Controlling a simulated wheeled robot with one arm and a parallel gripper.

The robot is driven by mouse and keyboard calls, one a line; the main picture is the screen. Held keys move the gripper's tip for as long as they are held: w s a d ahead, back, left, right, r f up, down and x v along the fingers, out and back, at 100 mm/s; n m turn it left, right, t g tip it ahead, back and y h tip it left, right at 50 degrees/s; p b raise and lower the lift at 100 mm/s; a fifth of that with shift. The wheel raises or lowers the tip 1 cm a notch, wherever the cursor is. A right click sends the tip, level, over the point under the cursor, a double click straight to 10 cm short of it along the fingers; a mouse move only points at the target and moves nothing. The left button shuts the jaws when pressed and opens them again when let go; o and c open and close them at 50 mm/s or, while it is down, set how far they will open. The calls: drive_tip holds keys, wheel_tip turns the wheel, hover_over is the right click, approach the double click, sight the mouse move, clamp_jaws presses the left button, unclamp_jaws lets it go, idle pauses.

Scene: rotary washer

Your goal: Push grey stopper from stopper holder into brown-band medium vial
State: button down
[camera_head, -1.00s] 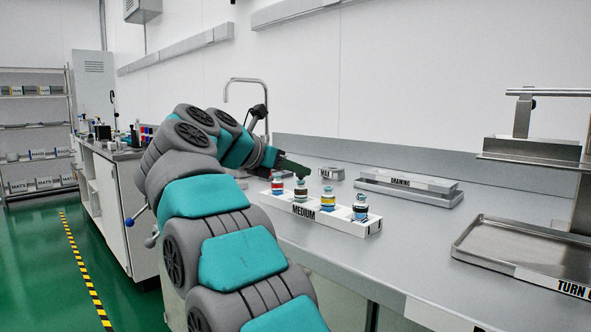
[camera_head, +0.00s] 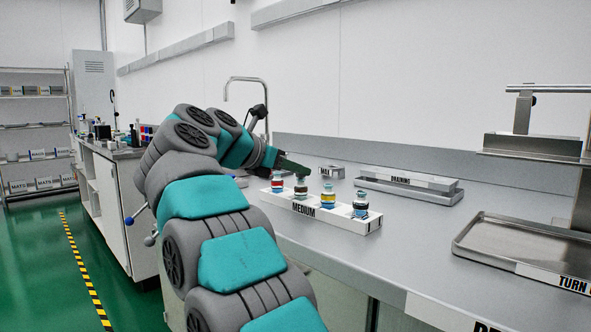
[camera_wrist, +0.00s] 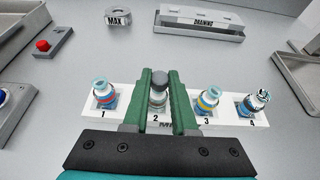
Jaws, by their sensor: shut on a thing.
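My gripper (camera_wrist: 160,77) has green fingers shut on a grey stopper (camera_wrist: 160,84) in the wrist view. The stopper is directly over the mouth of the vial (camera_wrist: 157,101) in slot 2 of the white MEDIUM rack. Whether it touches the glass or sits in the neck I cannot tell. In the head view, that vial (camera_head: 300,190) is second from left and shows a dark brownish band. My gripper (camera_head: 302,172) slopes down to its top. The fingers hide part of the vial in the wrist view. I cannot make out the stopper holder.
The white rack (camera_head: 345,226) also holds vials in slots 1 (camera_wrist: 104,95), 3 (camera_wrist: 208,100) and 4 (camera_wrist: 254,103), close beside the fingers. Bench between is clear.

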idle(0.3)
drive_tip(key=c, duration=0.6)
unclamp_jaws()
drive_tip(key=shift+c, duration=0.2)
